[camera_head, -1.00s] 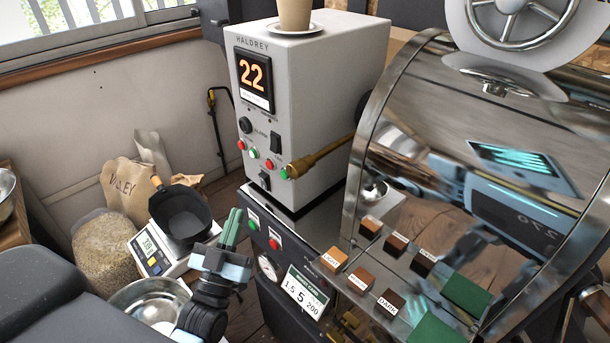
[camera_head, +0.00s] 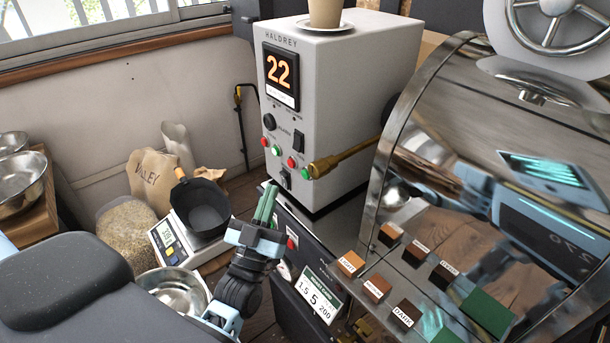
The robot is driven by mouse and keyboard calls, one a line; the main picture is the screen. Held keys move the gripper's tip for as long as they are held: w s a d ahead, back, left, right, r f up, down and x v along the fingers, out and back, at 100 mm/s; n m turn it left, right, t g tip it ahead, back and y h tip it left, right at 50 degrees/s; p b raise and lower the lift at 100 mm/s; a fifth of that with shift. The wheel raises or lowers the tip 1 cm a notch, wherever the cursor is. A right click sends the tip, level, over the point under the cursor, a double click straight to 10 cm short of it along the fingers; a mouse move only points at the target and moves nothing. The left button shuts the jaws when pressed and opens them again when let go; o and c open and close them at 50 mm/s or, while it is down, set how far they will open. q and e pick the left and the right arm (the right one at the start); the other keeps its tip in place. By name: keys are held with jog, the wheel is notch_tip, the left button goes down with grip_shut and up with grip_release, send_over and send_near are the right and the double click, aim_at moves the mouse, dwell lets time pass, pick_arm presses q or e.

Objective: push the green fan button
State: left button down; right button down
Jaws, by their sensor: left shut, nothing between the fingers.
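A white control box (camera_head: 345,100) marked HALDREY shows an orange 22. Its front has two green buttons, a left one (camera_head: 276,151) and a right one (camera_head: 305,173), and two red ones. Their labels are too small to read, so I cannot tell which is for the fan. My left gripper (camera_head: 268,190) is shut and empty, its green fingers pointing up below the box's front. It covers part of the dark lower panel, where a red button (camera_head: 291,243) shows; the green button beside it is hidden behind the gripper. My right gripper is not in view.
A brass handle (camera_head: 335,160) sticks out close to the right green button. The shiny roaster drum (camera_head: 420,170) fills the right side. A black pan (camera_head: 203,208) on a scale, a bean sack (camera_head: 153,180) and a metal bowl (camera_head: 172,285) stand left of my gripper.

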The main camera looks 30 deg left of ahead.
aim_at(306, 174)
pick_arm(q)
jog(key=w, duration=0.1)
jog(key=w+d, duration=0.1)
jog(key=w, duration=0.1)
jog(key=w+d, duration=0.1)
jog(key=shift+w+b, duration=0.35)
jog(key=shift+w, duration=0.05)
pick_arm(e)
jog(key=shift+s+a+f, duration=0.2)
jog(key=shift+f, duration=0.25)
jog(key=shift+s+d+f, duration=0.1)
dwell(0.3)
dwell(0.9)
pick_arm(q)
jog(key=shift+w+d, duration=0.15)
jog(key=shift+w, duration=0.2)
